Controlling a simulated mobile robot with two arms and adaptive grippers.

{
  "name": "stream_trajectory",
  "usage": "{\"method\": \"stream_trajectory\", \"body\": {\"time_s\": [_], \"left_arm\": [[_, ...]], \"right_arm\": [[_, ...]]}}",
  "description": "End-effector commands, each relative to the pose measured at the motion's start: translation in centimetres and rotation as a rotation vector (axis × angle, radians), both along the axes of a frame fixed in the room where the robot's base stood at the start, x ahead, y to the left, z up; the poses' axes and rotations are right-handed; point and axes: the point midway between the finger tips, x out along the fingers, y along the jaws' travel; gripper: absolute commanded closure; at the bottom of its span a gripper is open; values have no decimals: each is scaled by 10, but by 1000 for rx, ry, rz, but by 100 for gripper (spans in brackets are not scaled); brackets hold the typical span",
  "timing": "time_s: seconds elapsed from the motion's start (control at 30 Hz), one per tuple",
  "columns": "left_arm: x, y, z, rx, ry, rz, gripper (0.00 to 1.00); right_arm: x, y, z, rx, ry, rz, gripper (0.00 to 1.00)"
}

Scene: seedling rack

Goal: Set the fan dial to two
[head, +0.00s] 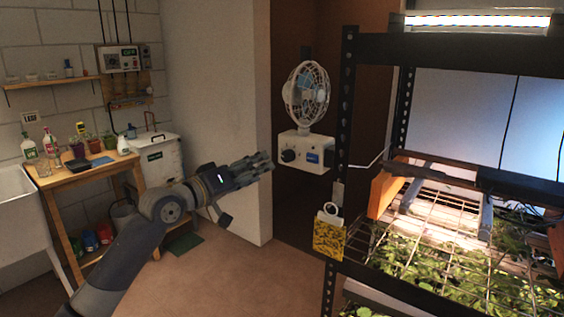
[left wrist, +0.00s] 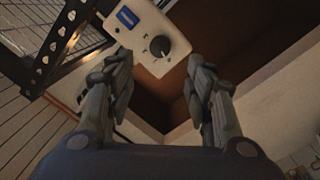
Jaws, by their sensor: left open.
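The fan (head: 306,95) is white with a round cage and is fixed to the black rack post. Its white control box (head: 306,150) sits below the cage. The black fan dial (head: 289,155) is on the left part of the box's front. In the left wrist view the dial (left wrist: 160,46) shows a pale pointer mark; its numbers are too small to read. My left gripper (head: 266,166) is just left of the box in the head view. In the left wrist view the left gripper (left wrist: 163,85) is open and empty, its fingers apart, with the dial beyond them. My right gripper is not in view.
The black rack post (head: 342,130) stands right of the fan, with wire shelves of seedlings (head: 430,262). A yellow card (head: 329,238) hangs on the post below the box. A wooden bench (head: 85,172) with bottles and pots stands at left.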

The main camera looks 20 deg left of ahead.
Motion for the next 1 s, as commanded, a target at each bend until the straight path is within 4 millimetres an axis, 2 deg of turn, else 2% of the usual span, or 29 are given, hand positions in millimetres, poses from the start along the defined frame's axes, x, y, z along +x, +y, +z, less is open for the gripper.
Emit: {"method": "stream_trajectory", "body": {"time_s": [0.2,0.5,0.7,1.0], "left_arm": [[37,-17,4,-2,0,0,52],[76,-34,2,-2,-1,1,52],[86,-38,1,2,-1,1,52],[87,-39,0,2,-1,1,52]], "right_arm": [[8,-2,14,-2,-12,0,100],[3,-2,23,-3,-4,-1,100],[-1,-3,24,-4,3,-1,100],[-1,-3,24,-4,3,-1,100]]}}
